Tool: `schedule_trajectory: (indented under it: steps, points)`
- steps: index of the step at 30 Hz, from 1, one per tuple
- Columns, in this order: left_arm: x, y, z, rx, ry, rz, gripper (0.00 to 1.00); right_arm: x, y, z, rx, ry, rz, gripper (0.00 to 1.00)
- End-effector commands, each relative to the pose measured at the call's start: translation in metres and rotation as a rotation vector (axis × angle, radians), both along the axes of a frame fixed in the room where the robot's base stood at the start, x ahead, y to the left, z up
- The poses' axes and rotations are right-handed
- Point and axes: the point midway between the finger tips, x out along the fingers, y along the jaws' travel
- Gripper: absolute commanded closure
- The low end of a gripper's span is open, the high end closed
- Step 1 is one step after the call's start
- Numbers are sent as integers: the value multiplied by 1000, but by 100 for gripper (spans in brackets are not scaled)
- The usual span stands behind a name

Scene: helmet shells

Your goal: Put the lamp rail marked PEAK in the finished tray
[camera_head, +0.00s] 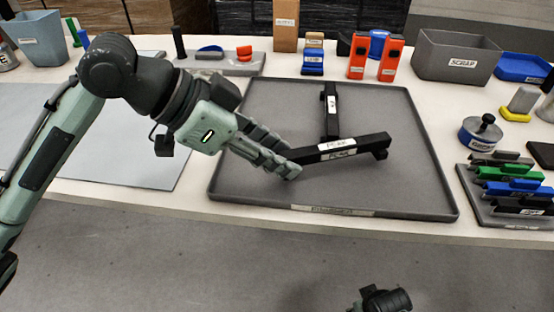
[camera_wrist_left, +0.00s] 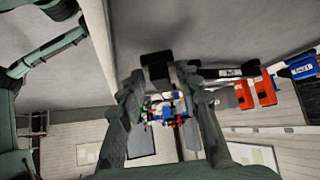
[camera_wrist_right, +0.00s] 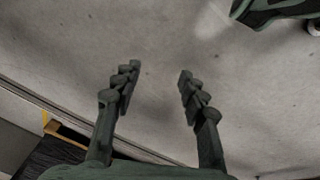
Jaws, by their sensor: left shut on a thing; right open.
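The black lamp rail marked PEAK (camera_head: 352,151) is over the large grey tray (camera_head: 440,203), whose front label is too small to read. My left gripper (camera_head: 290,163) is shut on the rail's left end. The rail's dark end also shows between the fingers in the left wrist view (camera_wrist_left: 158,68). I cannot tell whether the rail touches the tray floor. A second black rail (camera_head: 331,112) with a white label lies in the tray behind it. My right gripper (camera_wrist_right: 159,78) is open and empty over bare grey floor in the right wrist view.
A grey SCRAP bin (camera_head: 455,55) and two orange boxes (camera_head: 388,58) stand behind the tray. A rack with coloured rails (camera_head: 512,190) is on the right. A flat grey mat (camera_head: 120,150) lies left of the tray. The tray's front right is bare.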

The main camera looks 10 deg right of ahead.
Motion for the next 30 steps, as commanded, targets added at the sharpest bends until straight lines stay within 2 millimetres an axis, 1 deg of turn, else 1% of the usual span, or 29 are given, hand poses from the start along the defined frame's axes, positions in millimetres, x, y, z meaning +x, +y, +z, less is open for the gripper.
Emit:
schedule_trajectory:
  steps: [1, 3, 7, 13, 14, 18, 19, 26, 30]
  points:
    - [0, 0, -10, 1, 4, 1, 97, 3, 1, 3, 0, -6, 1, 58]
    - [0, 0, -17, 1, 3, 0, 97, 6, 1, 7, 1, -15, 2, 58]
    - [0, 0, -18, 0, -1, 0, 97, 9, 2, 12, 1, -24, 3, 58]
    - [0, 1, -20, 0, 0, 0, 97, 7, 1, 10, 0, -20, 2, 58]
    - [0, 1, -21, 1, 0, 0, 65, 7, 1, 10, 0, -18, 2, 58]
    - [0, 1, -20, 0, 0, 0, 48, 3, 1, 7, -1, -10, 1, 58]
    - [0, 1, -20, 0, 0, 0, 46, 3, 1, 7, -1, -9, 1, 58]
    - [0, 0, -20, 0, 0, 0, 46, 1, 0, 5, -2, -3, 0, 58]
    - [0, 3, -15, 0, -2, 1, 46, 1, 0, 5, -1, -4, 0, 58]
